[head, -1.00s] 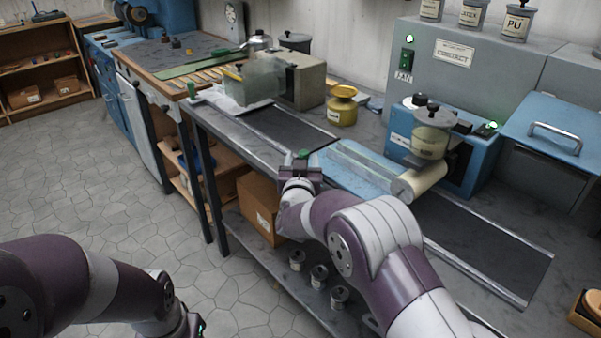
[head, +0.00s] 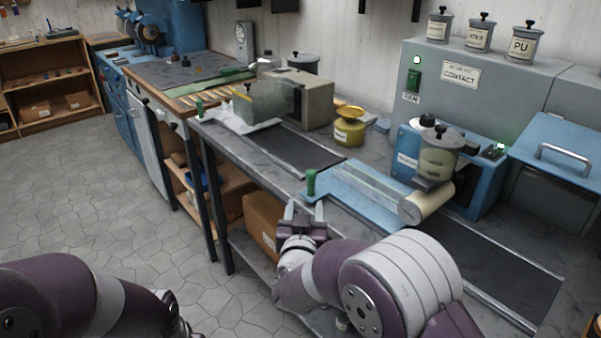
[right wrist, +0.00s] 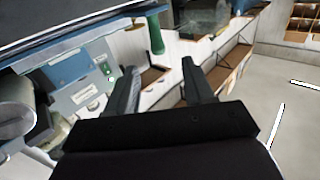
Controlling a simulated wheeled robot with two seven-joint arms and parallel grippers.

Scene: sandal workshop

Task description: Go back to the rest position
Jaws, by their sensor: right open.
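My right gripper (head: 304,212) is open and empty in the head view, in front of the bench's front edge. Its two fingers stand apart, and the right wrist view also shows them apart (right wrist: 165,85) with nothing between. A green-handled tool (head: 311,183) stands at the left end of a blue tray (head: 350,202) on the bench, just beyond my right gripper and apart from it. The green handle also shows in the right wrist view (right wrist: 156,36). My left arm is at the lower left of the head view; its gripper (head: 182,325) is only partly seen at the frame's bottom.
The grey workbench (head: 245,150) runs along the right, with a blue machine (head: 480,175), a yellow pot (head: 349,128) and a clear box (head: 262,103) on it. A cardboard box (head: 262,222) sits on its lower shelf. The tiled floor at left is clear.

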